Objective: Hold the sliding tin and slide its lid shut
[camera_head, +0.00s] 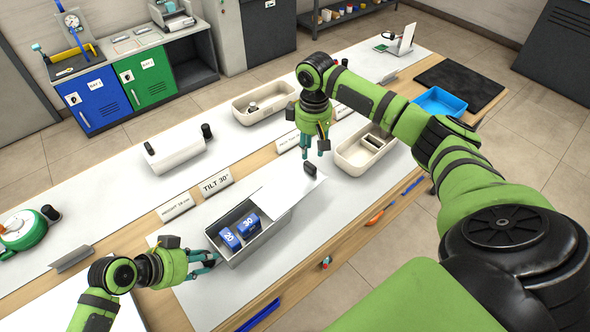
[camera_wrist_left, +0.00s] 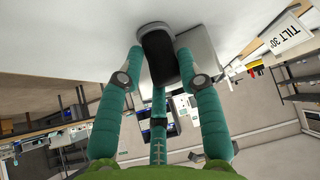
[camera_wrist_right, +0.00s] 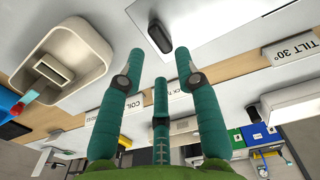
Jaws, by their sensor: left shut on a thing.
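The grey sliding tin (camera_head: 218,244) stands on the white mat with its top partly uncovered. Blue blocks (camera_head: 249,220) marked with numbers lie inside. Its pale flat lid (camera_head: 277,193) is slid out toward the upper right, with a black knob (camera_head: 310,168) near the far end. My left gripper (camera_head: 214,259) is shut on the tin's near-left end; in the left wrist view a dark rounded grip (camera_wrist_left: 160,55) sits between its fingers. My right gripper (camera_head: 316,150) is open and empty above the knob; the knob shows just beyond its fingertips in the right wrist view (camera_wrist_right: 160,38).
A cream tub (camera_head: 343,150) with a grey item inside stands right of my right gripper. Another cream tub (camera_head: 240,113) and a white box (camera_head: 167,158) stand behind. Signs (camera_head: 216,183) stand behind the tin. A screwdriver (camera_head: 380,212) lies along the table's front edge.

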